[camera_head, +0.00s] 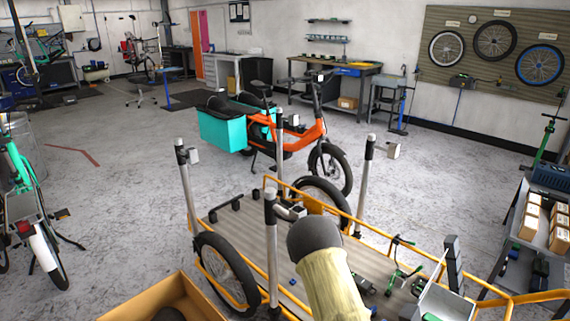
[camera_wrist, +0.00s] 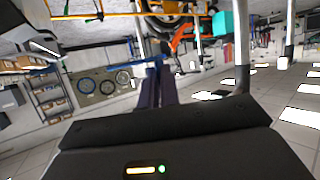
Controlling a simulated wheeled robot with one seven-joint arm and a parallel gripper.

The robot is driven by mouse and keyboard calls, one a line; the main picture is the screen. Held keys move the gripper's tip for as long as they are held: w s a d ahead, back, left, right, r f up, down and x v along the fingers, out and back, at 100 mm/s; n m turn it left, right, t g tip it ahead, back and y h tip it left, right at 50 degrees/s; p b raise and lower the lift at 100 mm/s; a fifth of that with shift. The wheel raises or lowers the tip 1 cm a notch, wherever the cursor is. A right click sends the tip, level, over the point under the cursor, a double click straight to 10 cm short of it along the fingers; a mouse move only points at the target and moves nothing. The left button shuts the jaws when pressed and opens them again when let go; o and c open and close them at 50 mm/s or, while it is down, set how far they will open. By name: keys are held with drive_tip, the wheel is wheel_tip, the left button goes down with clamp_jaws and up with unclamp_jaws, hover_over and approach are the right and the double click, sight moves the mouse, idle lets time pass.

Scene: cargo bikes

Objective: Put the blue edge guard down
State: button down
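Small blue and dark pieces (camera_head: 363,285) lie on the bed of the orange-railed cargo bike (camera_head: 352,262) in the head view, too small to identify. My arm reaches over the bike's near side there, and its end hides what is behind it. In the wrist view, my gripper (camera_wrist: 156,68) shows two dark fingers close together.
Upright grey posts (camera_head: 278,150) stand around the bike's bed. An orange cargo bike with turquoise bags (camera_head: 222,132) stands behind. A cart with boxes (camera_head: 531,222) is at right, and an open cardboard box (camera_head: 130,312) is at lower left. The floor at left centre is clear.

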wheel_tip(320, 180, up, 10)
drive_tip(key=s+n+y+p, duration=0.1)
drive_tip(key=p, duration=1.1)
drive_tip(key=shift+s+a+y, duration=0.2)
drive_tip(key=shift+y, duration=0.1)
drive_tip(key=s+f, duration=0.4)
drive_tip(key=f, duration=0.1)
drive_tip(key=shift+s+f, duration=0.15)
drive_tip(key=shift+s, duration=0.05)
idle(0.4)
idle(0.5)
